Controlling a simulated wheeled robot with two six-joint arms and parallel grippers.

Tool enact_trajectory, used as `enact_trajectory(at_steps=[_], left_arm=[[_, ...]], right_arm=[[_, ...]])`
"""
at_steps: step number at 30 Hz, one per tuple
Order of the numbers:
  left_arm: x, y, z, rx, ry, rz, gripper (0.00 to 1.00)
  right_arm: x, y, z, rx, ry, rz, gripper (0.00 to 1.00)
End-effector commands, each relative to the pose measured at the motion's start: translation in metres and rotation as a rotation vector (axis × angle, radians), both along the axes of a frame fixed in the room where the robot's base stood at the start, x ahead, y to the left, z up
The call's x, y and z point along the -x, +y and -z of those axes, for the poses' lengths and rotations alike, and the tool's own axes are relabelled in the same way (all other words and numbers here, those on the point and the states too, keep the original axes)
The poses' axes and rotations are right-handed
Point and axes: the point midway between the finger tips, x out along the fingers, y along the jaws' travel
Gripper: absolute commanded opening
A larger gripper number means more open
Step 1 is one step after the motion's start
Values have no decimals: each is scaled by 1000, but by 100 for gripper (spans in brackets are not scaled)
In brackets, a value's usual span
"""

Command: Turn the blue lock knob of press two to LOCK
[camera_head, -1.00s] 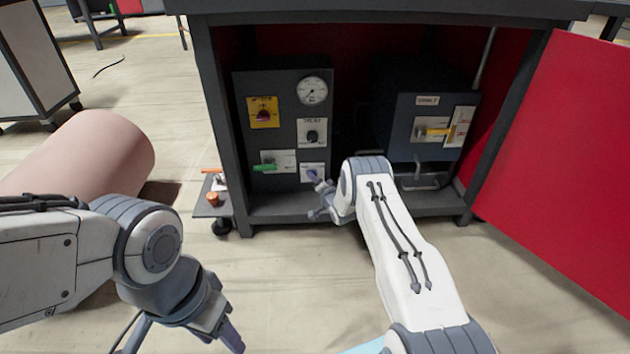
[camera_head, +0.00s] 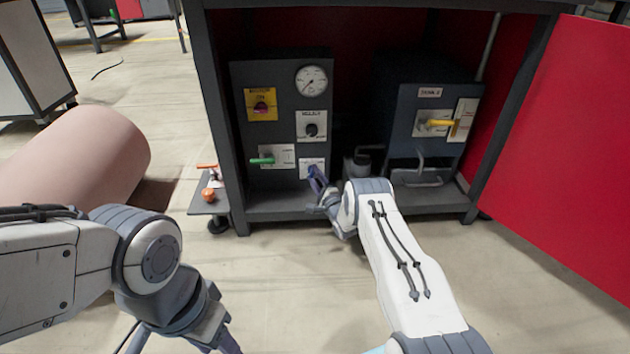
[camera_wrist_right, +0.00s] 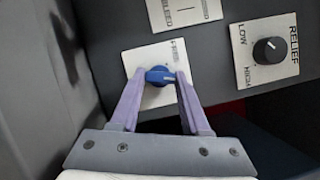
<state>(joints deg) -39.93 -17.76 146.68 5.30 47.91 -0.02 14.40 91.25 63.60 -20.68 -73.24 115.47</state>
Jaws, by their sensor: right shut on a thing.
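The blue lock knob (camera_wrist_right: 159,75) sits on a white plate (camera_wrist_right: 150,56) low on the dark press panel. In the right wrist view my right gripper (camera_wrist_right: 160,77) has one purple finger on each side of the knob and is shut on it. In the head view the right gripper (camera_head: 316,174) reaches the plate (camera_head: 311,162) and mostly hides the knob. The plate's lettering is too small or covered to read fully. My left gripper (camera_head: 190,340) hangs at the bottom left, away from the panel, with its fingertips cut off by the frame.
A second unit with a yellow handle (camera_head: 440,124) stands right. The red door (camera_head: 560,150) is open. A small side shelf (camera_head: 208,207) juts out left.

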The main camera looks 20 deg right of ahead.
Motion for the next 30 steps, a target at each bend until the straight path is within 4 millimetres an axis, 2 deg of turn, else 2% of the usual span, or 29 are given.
enact_trajectory(at_steps=[3, 15, 30], left_arm=[[0, 0, 10, 0, 0, 0, 50], [0, 0, 24, 0, 0, 0, 50], [0, 0, 28, 0, 0, 0, 50]], right_arm=[[0, 0, 5, -102, -28, 3, 0], [0, 1, 5, -371, -104, 3, 0], [0, 0, 5, -470, -131, 5, 0]])
